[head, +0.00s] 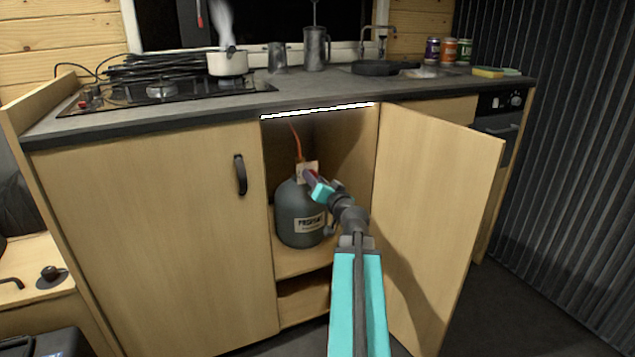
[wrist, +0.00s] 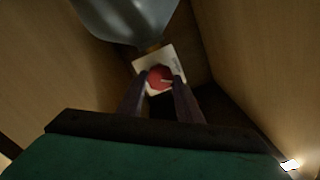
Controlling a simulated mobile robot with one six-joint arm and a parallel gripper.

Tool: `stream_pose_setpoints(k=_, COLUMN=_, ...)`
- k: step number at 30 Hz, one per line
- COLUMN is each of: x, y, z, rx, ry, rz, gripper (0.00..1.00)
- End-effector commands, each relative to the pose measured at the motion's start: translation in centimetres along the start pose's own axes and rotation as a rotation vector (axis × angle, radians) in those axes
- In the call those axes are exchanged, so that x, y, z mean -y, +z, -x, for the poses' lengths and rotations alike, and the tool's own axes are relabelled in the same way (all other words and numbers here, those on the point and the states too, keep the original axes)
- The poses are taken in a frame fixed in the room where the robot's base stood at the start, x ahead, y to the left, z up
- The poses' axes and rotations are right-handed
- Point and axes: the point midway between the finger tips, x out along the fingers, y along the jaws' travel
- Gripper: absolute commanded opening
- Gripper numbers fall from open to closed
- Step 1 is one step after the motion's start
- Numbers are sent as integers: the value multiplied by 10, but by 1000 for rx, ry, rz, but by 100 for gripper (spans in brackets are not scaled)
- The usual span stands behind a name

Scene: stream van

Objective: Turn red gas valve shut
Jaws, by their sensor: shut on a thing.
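The red gas valve (wrist: 159,78) shows in the wrist view as a round red knob in front of a pale square plate (wrist: 174,57). My gripper (wrist: 160,80) has one dark finger on each side of the knob and is shut on it. In the head view my gripper (head: 306,176) reaches into the open cupboard at the top of the grey gas bottle (head: 290,228), which stands upright on a shelf. The gripper hides most of the valve there. An orange hose (head: 297,142) rises from the bottle's top.
The open cupboard door (head: 440,200) stands to the right of my arm, and a closed door (head: 150,240) is at the left. The worktop (head: 330,98) lies above the opening. On it are a hob (head: 160,92), a steaming white pot (head: 228,63) and coiled black cable (head: 150,66).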

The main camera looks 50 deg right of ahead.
Motion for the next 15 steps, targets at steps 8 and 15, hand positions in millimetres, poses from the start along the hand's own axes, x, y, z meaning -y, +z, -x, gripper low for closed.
stream_pose_setpoints(k=8, x=-6, y=-1, z=2, rx=-6, ry=11, rz=-223, gripper=10)
stream_pose_setpoints(k=15, x=-7, y=-2, z=2, rx=-8, ry=11, rz=-433, gripper=10)
